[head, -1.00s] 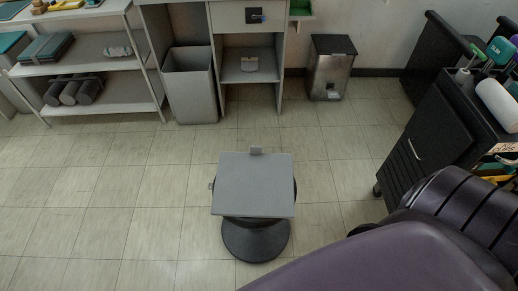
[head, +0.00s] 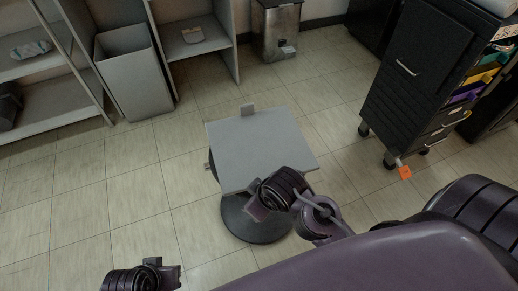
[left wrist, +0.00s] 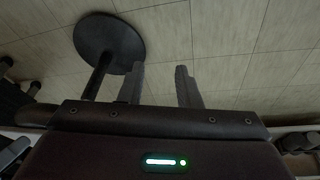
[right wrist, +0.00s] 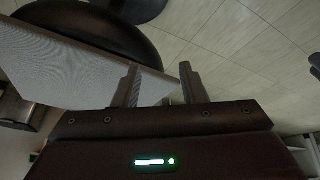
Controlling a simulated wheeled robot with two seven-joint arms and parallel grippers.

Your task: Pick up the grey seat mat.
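The grey seat mat (head: 255,140) is a flat square lying on top of a round black stool (head: 257,220).
A grey bin (head: 134,75) and shelves (head: 55,108) stand at the back left. A metal pedal bin (head: 277,30) is at the back. A black wheeled cabinet (head: 415,85) stands right of the stool. Open tiled floor (head: 120,190) lies left of the stool.

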